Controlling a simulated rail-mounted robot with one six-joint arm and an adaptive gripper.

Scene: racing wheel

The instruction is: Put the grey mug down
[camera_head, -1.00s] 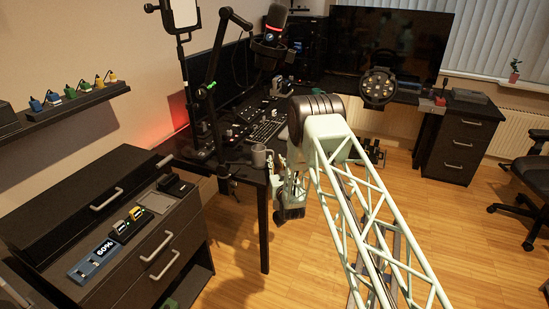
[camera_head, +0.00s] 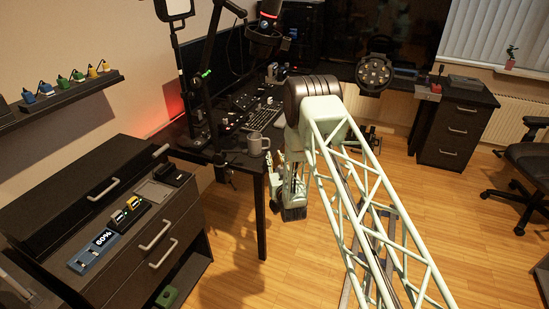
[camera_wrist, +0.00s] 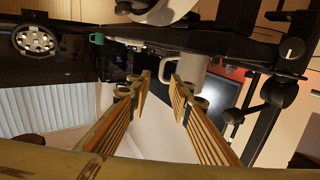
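The grey mug (camera_head: 256,144) stands upright on the near corner of the dark desk (camera_head: 236,160) in the head view. In the wrist view the mug (camera_wrist: 193,68) is beyond my fingertips, with its handle facing the gap between them. My gripper (camera_wrist: 161,92) is open, its two fingers apart with nothing held between them. The fingers look clear of the handle, though the exact distance is hard to tell. In the head view my wrist is just right of the desk corner, and my fingertips are hard to make out.
A microphone arm (camera_head: 207,80) rises behind the mug, and a keyboard (camera_head: 262,118) lies farther back on the desk. A dark drawer cabinet (camera_head: 105,205) stands at the left. An office chair (camera_head: 525,170) is at the right. Open wooden floor lies between.

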